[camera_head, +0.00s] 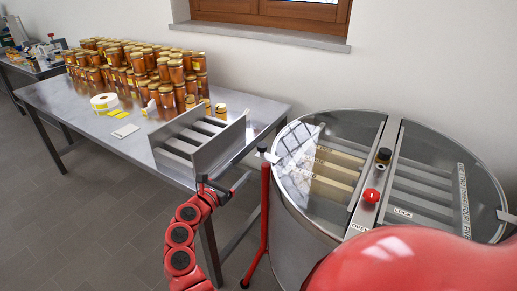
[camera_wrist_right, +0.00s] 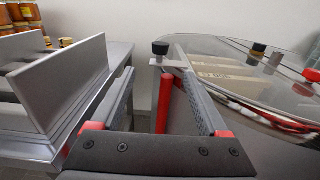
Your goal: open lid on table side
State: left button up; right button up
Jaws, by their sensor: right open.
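The round steel tank (camera_head: 285,215) has two clear lid halves split by a metal crossbar (camera_head: 370,205). The table-side lid (camera_head: 325,150) lies flat and closed, with wooden frames visible beneath. A black knob (camera_head: 262,147) sits at its table-side edge; it also shows in the right wrist view (camera_wrist_right: 160,47). My right gripper (camera_head: 225,177) is open and empty, between the table and the tank, left of and below the knob. In the right wrist view its fingers (camera_wrist_right: 152,70) spread apart, with the knob ahead beyond the tips, untouched. My left gripper is not in view.
A steel table (camera_head: 60,98) holds many honey jars (camera_head: 140,65), a label roll (camera_head: 103,102) and a grey slotted rack (camera_head: 210,140) close to my right gripper. A red tank leg (camera_head: 265,210) stands beside it. A red button (camera_head: 371,195) tops the crossbar.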

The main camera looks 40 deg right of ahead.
aim_at(259, 150)
jog(key=p+x, duration=0.3)
jog(key=x, duration=1)
jog(key=shift+d, duration=0.3)
grip_shut()
dwell(0.7)
